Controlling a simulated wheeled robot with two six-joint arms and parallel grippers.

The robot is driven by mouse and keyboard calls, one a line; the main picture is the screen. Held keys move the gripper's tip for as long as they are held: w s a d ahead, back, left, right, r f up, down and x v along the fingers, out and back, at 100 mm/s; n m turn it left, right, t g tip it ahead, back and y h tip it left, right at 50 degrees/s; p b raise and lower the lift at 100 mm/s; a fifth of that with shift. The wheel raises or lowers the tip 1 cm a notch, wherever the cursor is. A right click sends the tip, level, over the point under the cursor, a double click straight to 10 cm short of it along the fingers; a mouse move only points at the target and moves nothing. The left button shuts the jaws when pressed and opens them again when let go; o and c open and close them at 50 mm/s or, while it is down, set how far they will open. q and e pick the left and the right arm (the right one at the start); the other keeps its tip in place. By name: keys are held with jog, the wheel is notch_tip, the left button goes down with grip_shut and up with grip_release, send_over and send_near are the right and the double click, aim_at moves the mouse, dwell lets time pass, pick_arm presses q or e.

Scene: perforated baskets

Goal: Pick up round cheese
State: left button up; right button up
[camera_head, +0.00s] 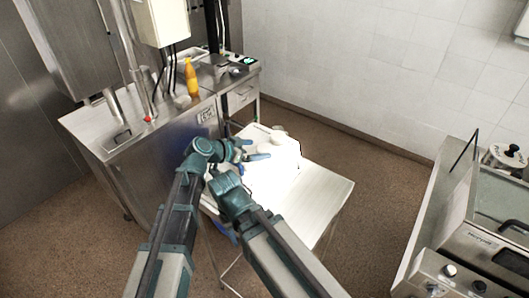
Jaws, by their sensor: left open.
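My left gripper (258,150) is open over a small table, its two fingers spread and pointing right. Just beyond them is a bright white, washed-out shape (285,165) that looks like a basket or container. A pale rounded lump (278,133) shows at its far edge; I cannot tell if it is the round cheese. No cheese shows clearly. I see nothing between the left fingers. My right arm's wrist (228,188) is just below the left gripper. The fingers of my right gripper cannot be made out.
The small steel table (325,190) is bare on its right side. A steel counter (90,125) with an orange bottle (191,77) and a scale (243,64) stands at left and behind. Steel kitchen equipment (485,240) stands at right. Brown floor lies between.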

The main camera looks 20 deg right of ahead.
aim_at(262, 148)
pick_arm(q)
jog(key=b+x, duration=0.1)
jog(key=x, duration=0.2)
jog(key=shift+d, duration=0.15)
jog(key=shift+c, duration=1.1)
jog(key=c, duration=1.2)
jog(key=shift+o, duration=0.2)
jog(key=shift+r, duration=0.1)
notch_tip(262, 148, up, 10)
jog(key=p, duration=1)
